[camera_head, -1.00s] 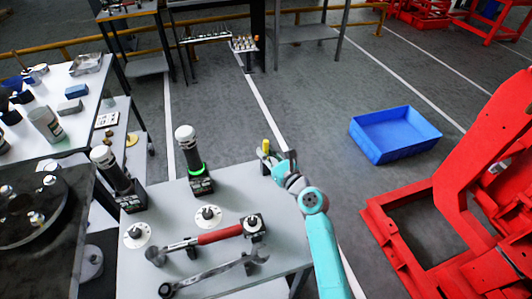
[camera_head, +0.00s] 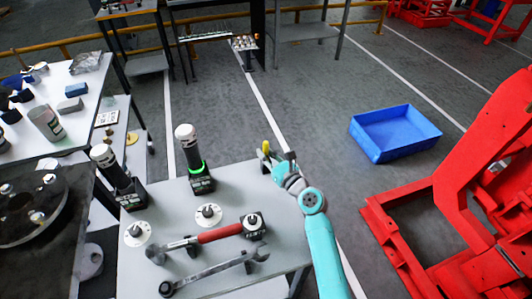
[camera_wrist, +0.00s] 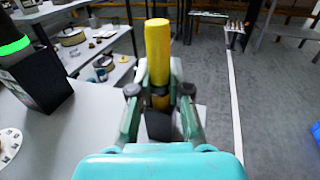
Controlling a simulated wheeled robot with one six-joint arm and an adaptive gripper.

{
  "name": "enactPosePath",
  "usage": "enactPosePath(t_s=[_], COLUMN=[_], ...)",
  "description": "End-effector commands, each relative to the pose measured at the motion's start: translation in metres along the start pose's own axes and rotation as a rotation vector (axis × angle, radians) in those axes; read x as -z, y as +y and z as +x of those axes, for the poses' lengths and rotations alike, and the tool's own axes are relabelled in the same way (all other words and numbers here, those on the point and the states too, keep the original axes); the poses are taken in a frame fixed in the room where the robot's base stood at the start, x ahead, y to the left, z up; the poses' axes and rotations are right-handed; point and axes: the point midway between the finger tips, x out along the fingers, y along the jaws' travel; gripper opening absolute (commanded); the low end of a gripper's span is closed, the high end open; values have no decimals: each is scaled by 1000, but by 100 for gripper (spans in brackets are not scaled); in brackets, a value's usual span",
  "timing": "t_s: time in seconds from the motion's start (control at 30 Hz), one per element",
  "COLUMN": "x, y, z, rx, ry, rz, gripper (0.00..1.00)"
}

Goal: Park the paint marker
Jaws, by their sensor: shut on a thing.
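The yellow paint marker (camera_wrist: 158,58) stands upright between the fingers of my gripper (camera_wrist: 158,95) in the wrist view. The fingers are shut on its lower part, just above a dark block-like holder (camera_wrist: 159,126). I cannot tell whether the marker's lower end sits inside that holder. In the head view the marker (camera_head: 266,149) shows as a small yellow upright shape at the far right corner of the grey table (camera_head: 236,190). My gripper (camera_head: 270,158) is there beside the table's edge.
Two dark cylinders on bases, one with a green-lit ring (camera_head: 196,167), stand left on the table. A red-handled hammer (camera_head: 215,235) and a wrench (camera_head: 215,270) lie at the front. A blue bin (camera_head: 395,133) and red frame (camera_head: 455,190) stand on the floor to the right.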

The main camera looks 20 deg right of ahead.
Motion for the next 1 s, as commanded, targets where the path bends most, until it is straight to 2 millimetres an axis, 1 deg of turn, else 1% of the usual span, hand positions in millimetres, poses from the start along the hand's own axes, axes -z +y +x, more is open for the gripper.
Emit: enactPosePath(t_s=[0.47, 0.5, 0.57, 0.6, 0.87, 1.0], x=[8, 8, 8, 8, 8, 8], y=[0, 0, 0, 0, 0, -1], z=[0, 0, 0, 0, 0, -8], rx=[1, 1, 1, 1, 1, 2], ry=[0, 0, 0, 0, 0, 0], rz=[1, 1, 1, 1, 1, 1], gripper=[0, 27, 42, 46, 46, 46])
